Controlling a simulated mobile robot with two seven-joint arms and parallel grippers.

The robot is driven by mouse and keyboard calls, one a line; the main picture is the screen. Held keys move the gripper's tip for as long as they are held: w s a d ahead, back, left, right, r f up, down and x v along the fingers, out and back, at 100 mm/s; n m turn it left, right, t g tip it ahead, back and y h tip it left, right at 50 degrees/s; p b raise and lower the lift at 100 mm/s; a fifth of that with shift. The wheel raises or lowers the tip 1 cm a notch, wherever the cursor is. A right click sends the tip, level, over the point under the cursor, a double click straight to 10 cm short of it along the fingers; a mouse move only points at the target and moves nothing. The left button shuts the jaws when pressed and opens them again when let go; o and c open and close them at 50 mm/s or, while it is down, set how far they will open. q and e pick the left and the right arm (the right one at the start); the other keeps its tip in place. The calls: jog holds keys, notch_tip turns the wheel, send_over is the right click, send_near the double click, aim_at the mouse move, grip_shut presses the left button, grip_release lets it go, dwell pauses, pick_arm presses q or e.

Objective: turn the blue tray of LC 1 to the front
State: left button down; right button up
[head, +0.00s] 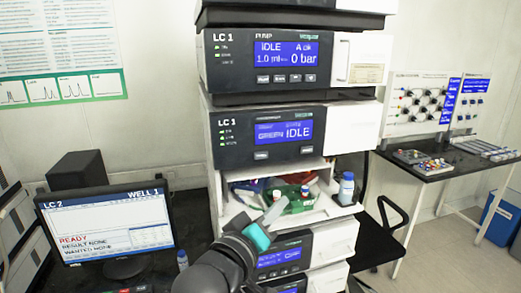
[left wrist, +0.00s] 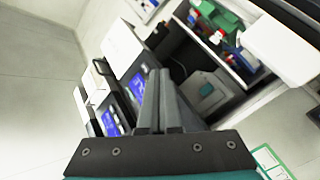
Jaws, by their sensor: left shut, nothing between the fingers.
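The LC 1 stack (head: 290,60) stands in the middle of the head view. Its lower LC 1 unit (head: 270,135) has a display that reads GREEN and IDLE. Below it an open bay holds trays. A green tray (head: 290,196) faces the front, with small caps on it; it also shows in the left wrist view (left wrist: 222,18). Red and bluish parts show around and behind it, too small to make out a blue tray for certain. My right gripper is not in view.
A blue-capped bottle (head: 346,188) stands at the bay's right end. More display units (head: 285,258) sit below. The LC 2 monitor (head: 108,228) stands at left. A side bench (head: 450,165) with a vial rack and a blue bin (head: 500,218) are at right.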

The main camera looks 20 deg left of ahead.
aim_at(261, 155)
pick_arm(q)
notch_tip(261, 155, up, 6)
jog(key=s+t, duration=0.1)
jog(key=s, duration=0.1)
jog(key=shift+n+p, duration=0.3)
jog(key=shift+p, duration=0.05)
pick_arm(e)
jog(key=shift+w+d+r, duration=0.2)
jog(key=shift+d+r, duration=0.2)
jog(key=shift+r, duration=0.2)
pick_arm(q)
jog(key=shift+w+f, duration=0.1)
jog(key=shift+w+a+b, duration=0.2)
jog(key=shift+w+a, duration=0.6)
jog(key=shift+w, duration=0.4)
jog(key=shift+w+a+b, duration=0.25)
jog(key=shift+w+a, duration=0.6)
jog(key=shift+w, duration=0.35)
jog(key=shift+w+a+b, duration=0.2)
jog(key=shift+w+a, duration=0.6)
jog(key=shift+w, duration=0.4)
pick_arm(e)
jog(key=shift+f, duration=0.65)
pick_arm(q)
jog(key=shift+w, duration=0.1)
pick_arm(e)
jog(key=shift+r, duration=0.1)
